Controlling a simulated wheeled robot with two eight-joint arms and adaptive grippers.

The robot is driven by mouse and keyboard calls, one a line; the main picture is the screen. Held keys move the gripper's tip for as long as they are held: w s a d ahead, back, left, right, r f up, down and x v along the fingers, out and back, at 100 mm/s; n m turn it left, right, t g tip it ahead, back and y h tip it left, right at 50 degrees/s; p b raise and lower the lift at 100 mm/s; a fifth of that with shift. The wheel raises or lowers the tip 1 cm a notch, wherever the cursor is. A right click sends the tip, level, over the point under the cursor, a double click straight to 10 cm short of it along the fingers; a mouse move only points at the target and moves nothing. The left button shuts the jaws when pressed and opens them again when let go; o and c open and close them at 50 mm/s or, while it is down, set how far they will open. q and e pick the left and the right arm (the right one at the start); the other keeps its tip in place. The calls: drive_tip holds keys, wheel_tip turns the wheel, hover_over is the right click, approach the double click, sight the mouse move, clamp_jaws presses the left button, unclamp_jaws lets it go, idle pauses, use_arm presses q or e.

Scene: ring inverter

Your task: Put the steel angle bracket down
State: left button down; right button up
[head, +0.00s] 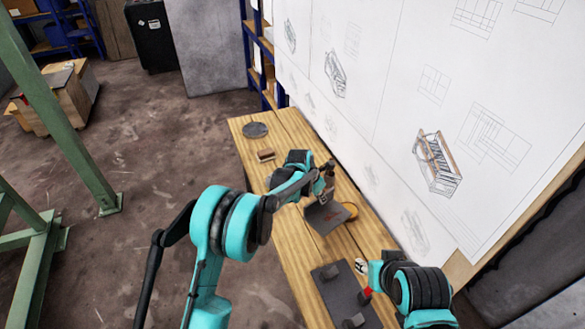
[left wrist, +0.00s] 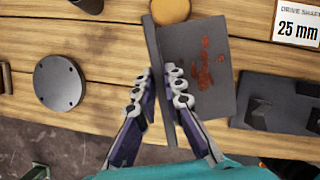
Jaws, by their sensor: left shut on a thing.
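The steel angle bracket (head: 326,217) is a dark grey L-shaped plate with reddish marks on its broad face. In the left wrist view the bracket (left wrist: 207,70) shows its broad face and a thin flange edge-on. My left gripper (left wrist: 163,90) has one finger on each side of that flange and is shut on it. In the head view my left gripper (head: 326,185) is at the bracket's upper edge, over the wooden bench. I cannot tell whether the bracket touches the bench. My right arm comes in at the lower right; its fingers cannot be made out.
The wooden bench (head: 276,248) carries a dark plate with raised blocks (head: 340,292), a grey disc (head: 255,130), a small brown block (head: 265,155) and a round orange-brown piece (left wrist: 170,10) close beside the bracket. A "25 mm" card (left wrist: 297,23) lies nearby. A drawing board (head: 380,100) borders the bench.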

use_arm(q)
drive_tip(key=shift+w+d+n, duration=0.25)
drive_tip(key=shift+n, duration=0.15)
drive_tip(key=shift+w+a+f+b, duration=0.7)
drive_tip(key=shift+a+f+b, duration=0.1)
drive_tip(key=shift+a+f, duration=1)
drive_tip(key=shift+w+a+f+b, duration=0.75)
drive_tip(key=shift+a+f+b, duration=0.1)
drive_tip(key=shift+a+f, duration=0.9)
drive_tip(key=shift+w+a+f+b, duration=0.7)
drive_tip(key=shift+a+f+b, duration=0.1)
drive_tip(key=shift+a+f, duration=1)
drive_tip(key=shift+d, duration=0.1)
drive_tip(key=c, duration=2)
unclamp_jaws()
drive_tip(key=shift+f, duration=0.15)
drive_tip(key=o, duration=0.4)
drive_tip(key=shift+s, duration=0.1)
